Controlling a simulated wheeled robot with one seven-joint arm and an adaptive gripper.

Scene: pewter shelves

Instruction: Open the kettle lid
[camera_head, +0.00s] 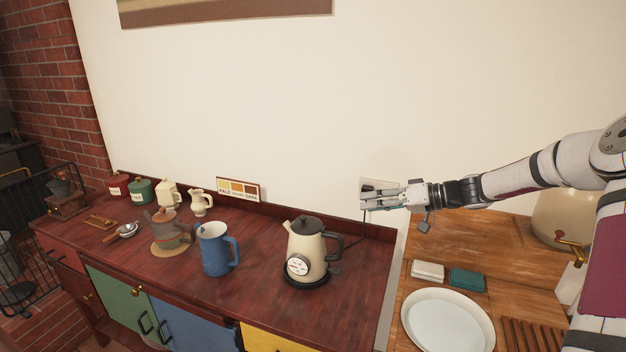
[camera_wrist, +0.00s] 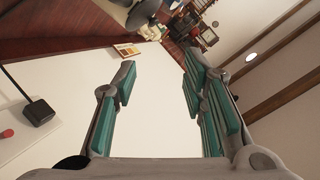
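The cream kettle (camera_head: 305,256) stands upright on its dark base on the red wooden counter in the head view. Its dark lid (camera_head: 308,225) looks closed on top. The black handle (camera_head: 335,245) is on the right, and a round dial faces the front. My gripper (camera_head: 365,197) is up and to the right of the kettle, near the wall, apart from it and empty. In the wrist view my gripper (camera_wrist: 160,62) shows two green-padded fingers spread wide with only wall between them. A grey shape at the top edge of that view may be the kettle, but is cut off.
A blue pitcher (camera_head: 214,250) stands left of the kettle, with a teapot (camera_head: 168,232) farther left. Canisters and a colour card (camera_head: 238,190) line the back. A wall plug (camera_wrist: 38,112) shows at left in the wrist view. A white basin (camera_head: 448,322) is at right.

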